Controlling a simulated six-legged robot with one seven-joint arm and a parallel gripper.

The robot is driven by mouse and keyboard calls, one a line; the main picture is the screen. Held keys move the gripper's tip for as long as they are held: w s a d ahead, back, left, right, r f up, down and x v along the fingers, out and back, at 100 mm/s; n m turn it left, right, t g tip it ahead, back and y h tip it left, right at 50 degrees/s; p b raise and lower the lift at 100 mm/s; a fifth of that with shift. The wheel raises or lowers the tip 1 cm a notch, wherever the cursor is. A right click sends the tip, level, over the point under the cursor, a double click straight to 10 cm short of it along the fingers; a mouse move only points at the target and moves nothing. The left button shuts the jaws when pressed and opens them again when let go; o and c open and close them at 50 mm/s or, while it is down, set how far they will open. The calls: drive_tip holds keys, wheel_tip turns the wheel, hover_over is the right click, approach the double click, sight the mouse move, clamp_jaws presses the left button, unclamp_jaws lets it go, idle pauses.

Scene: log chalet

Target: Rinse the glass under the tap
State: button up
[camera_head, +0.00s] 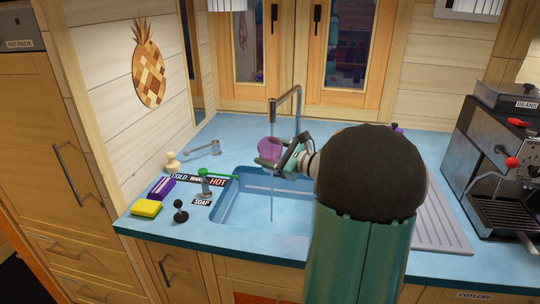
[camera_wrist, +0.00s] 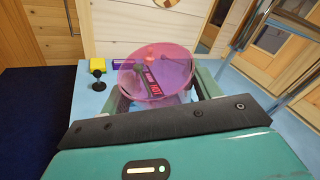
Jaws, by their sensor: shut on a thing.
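The glass (camera_head: 269,150) is a see-through pink-purple vessel, held over the sink (camera_head: 245,208) below the tap (camera_head: 286,98). In the wrist view the glass (camera_wrist: 155,75) shows its round, wide rim. My gripper (camera_head: 266,160) is shut on it, with one finger on each side in the wrist view (camera_wrist: 160,92). A thin pale stream of water (camera_head: 271,197) shows below the glass, reaching down to the basin. Whether water enters the glass is too small to tell. The green-handled lever (camera_head: 216,174) stands by the COLD, WARM, HOT label (camera_head: 199,180).
A ribbed drainboard (camera_head: 442,225) and a coffee machine (camera_head: 500,165) are on the right.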

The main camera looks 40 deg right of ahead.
drive_tip(key=w+d+f, duration=0.1)
drive_tip(key=w+d, duration=0.4)
drive_tip(key=w, duration=0.1)
drive_tip(key=shift+d+f, duration=0.25)
drive_tip(key=shift+f, duration=0.05)
drive_tip(key=shift+s+d, duration=0.15)
idle(0.6)
drive_tip(key=shift+s+d, duration=0.3)
drive_tip(key=shift+s, duration=0.05)
drive_tip(key=shift+w+a, duration=0.15)
drive_tip(key=shift+w+a, duration=0.3)
idle(0.4)
drive_tip(key=shift+s+a, duration=2.75)
drive_tip(key=shift+s, duration=0.2)
drive_tip(key=shift+r, duration=0.1)
